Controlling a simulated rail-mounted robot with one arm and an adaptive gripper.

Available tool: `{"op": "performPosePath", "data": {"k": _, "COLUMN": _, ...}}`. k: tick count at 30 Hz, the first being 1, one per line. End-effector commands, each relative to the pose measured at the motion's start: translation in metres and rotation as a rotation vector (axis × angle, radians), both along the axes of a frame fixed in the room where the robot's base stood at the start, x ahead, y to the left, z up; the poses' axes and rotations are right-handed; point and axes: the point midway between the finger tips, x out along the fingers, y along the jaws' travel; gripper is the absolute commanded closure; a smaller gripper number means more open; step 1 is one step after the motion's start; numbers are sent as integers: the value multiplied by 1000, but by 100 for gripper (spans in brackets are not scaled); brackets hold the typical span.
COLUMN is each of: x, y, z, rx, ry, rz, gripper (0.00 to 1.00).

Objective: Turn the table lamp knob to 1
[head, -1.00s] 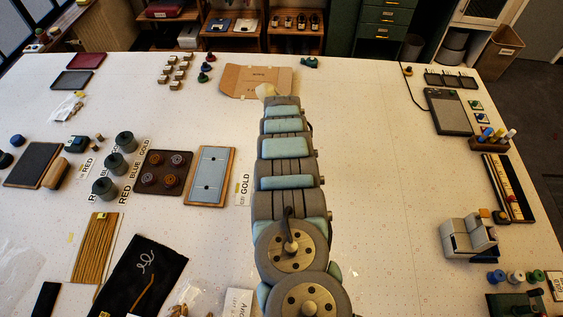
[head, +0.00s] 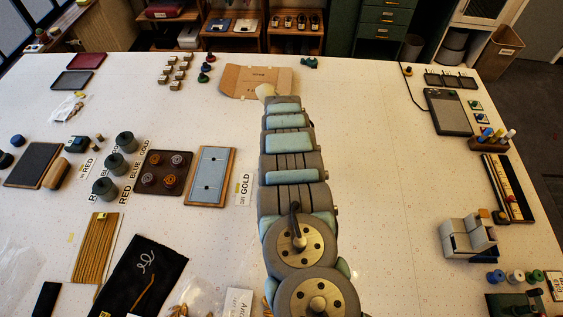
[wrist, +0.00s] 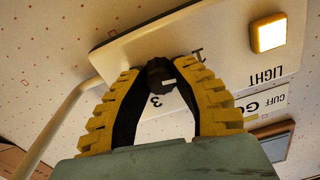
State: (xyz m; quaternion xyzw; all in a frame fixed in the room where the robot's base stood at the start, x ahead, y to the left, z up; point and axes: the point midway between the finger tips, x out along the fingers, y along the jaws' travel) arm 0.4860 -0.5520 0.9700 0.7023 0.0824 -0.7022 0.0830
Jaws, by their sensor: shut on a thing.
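The lamp's white base plate (wrist: 220,40) shows upside down in the wrist view, with the word LIGHT, a 3 and a mark that looks like a 1. Its black knob (wrist: 159,76) bears a short white mark, on the right side in this view. I cannot tell which number the mark lines up with. A square light (wrist: 269,34) on the plate glows warm. My gripper (wrist: 162,72) is shut on the knob, its yellow ribbed fingers on either side of it. In the head view my arm hides the gripper and knob; a pale rounded top (head: 266,90) shows beyond the arm.
A pale curved post (wrist: 70,110) rises close to the left finger. A GOLD card (wrist: 268,103) lies beside the plate. In the head view a flattened cardboard piece (head: 238,83) lies beyond the arm, and a blue panel (head: 208,170) lies left of it.

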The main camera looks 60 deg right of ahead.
Motion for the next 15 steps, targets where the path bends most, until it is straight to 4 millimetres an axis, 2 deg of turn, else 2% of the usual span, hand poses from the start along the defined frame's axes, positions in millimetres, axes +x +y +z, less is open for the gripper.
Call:
{"op": "performPosePath", "data": {"k": 6, "x": 0, "y": 0, "z": 0, "rx": -2, "ry": -1, "rz": 101, "gripper": 100}}
{"op": "performPosePath", "data": {"k": 15, "x": 0, "y": 0, "z": -1, "rx": -1, "ry": -1, "rz": 157, "gripper": 100}}
